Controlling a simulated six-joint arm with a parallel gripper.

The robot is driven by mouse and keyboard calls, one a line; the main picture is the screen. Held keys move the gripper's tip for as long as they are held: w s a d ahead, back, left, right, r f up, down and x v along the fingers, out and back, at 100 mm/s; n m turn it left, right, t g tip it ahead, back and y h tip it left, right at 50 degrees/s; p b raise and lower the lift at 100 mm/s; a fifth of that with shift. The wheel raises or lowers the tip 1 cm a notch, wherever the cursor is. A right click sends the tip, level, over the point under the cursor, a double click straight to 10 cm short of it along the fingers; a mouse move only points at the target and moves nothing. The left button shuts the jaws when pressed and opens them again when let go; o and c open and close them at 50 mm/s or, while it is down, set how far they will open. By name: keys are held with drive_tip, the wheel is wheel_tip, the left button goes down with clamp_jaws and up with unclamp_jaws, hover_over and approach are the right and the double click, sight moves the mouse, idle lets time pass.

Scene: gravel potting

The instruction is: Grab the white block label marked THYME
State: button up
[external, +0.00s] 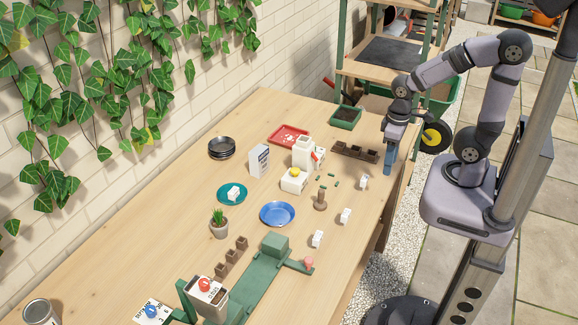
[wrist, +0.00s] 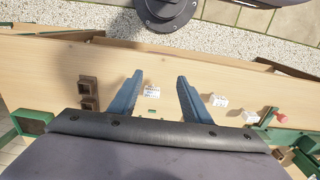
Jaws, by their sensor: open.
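Several small white block labels are on the table. Three stand along its right side in the external view: an upper one (external: 364,182), a middle one (external: 345,216) and a lower one (external: 316,239). Another (external: 234,193) is on a teal saucer. Their lettering is too small to read, so I cannot tell which says THYME. My gripper (external: 388,168) is open, with blue fingers, near the table's right edge. In the wrist view one white block (wrist: 152,93) shows between the open fingers (wrist: 160,78), untouched; two more (wrist: 219,101) (wrist: 250,117) lie to the right.
A brown pot strip (external: 355,152) is close to the gripper. A small dark brown stand (external: 320,200) and a blue plate (external: 277,221) lie left of the blocks. A green bench fixture (external: 262,270) with a pink knob (external: 307,262) is nearer the front. Bare wood surrounds the blocks.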

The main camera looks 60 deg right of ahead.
sight(364, 186)
drive_tip(key=w+a+r+n+t+h+b, duration=0.15)
drive_tip(key=a+n+t+h, duration=0.35)
drive_tip(key=n, duration=0.7)
drive_tip(key=w+n+t+h+b, duration=0.25)
drive_tip(key=n+h, duration=0.45)
drive_tip(key=n, duration=0.6)
drive_tip(key=shift+t, duration=0.35)
wheel_tip(364, 186, down, 12)
drive_tip(key=shift+r+p, duration=0.1)
drive_tip(key=shift+p, duration=0.25)
drive_tip(key=shift+f, duration=0.6)
drive_tip(key=shift+x, duration=1.05)
drive_tip(key=shift+s+p+x, duration=0.15)
drive_tip(key=shift+p+x, duration=0.3)
drive_tip(key=shift+x, duration=0.5)
drive_tip(key=shift+s+p+x, duration=0.2)
drive_tip(key=shift+p+x, duration=0.2)
drive_tip(key=shift+x, duration=1.5)
